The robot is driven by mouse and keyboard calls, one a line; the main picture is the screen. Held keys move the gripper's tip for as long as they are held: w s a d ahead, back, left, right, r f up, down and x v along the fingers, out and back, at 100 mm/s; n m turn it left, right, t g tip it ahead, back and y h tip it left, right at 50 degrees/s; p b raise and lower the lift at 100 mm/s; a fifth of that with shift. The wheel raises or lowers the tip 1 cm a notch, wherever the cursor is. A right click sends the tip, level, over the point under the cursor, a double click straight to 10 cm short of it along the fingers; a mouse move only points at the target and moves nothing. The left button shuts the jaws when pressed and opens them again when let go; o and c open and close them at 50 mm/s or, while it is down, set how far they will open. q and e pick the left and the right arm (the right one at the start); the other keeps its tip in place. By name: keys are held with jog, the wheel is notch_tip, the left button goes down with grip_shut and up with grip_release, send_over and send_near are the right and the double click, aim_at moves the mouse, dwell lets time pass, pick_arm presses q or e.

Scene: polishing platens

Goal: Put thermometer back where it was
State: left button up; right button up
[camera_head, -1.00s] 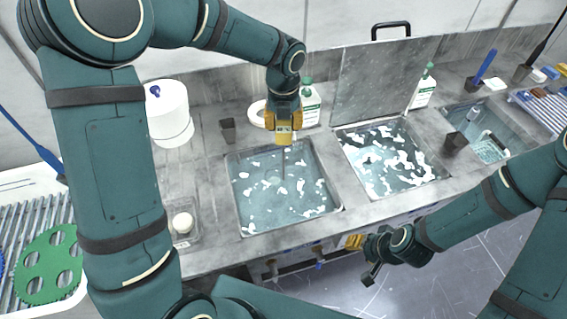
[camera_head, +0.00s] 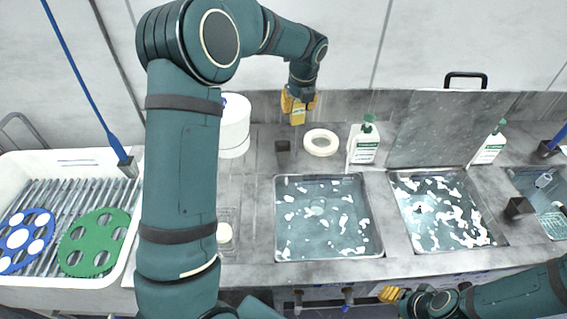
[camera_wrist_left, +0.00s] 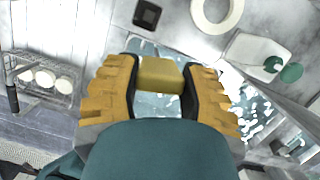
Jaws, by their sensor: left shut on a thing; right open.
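My left gripper (camera_head: 298,103) is shut on the thermometer, whose yellow block-shaped body (camera_head: 297,117) shows below the fingers. In the left wrist view the yellow body (camera_wrist_left: 160,75) sits between both fingers. Its thin probe cannot be made out. The gripper is raised in front of the back wall, above the rear ledge. A small dark square cup (camera_head: 283,151) stands on that ledge, below and slightly left of the gripper, and appears in the left wrist view (camera_wrist_left: 147,14). My right gripper (camera_head: 392,293) is open at the counter's front edge.
A left sink (camera_head: 278,220) and a right sink (camera_head: 412,225) hold foamy water. A white ring (camera_head: 321,142), a green-capped bottle (camera_head: 364,144) and a white canister (camera_head: 234,130) stand on the rear ledge. A grey panel (camera_head: 440,130) rises behind the right sink.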

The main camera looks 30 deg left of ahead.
pick_arm(q)
jog(key=w+a+r+n, duration=0.1)
jog(key=a+n, duration=0.1)
jog(key=a, duration=0.4)
notch_tip(320, 180, down, 10)
jog(key=shift+d+r+y+b, duration=0.15)
jog(key=shift+r+y+b, duration=0.1)
jog(key=shift+y+b, duration=0.15)
jog(key=shift+w+f, duration=0.1)
jog(key=shift+f, duration=0.05)
jog(key=o, duration=0.9)
jog(key=v, duration=1.2)
jog(key=shift+r+p, duration=0.25)
jog(key=shift+p, duration=0.05)
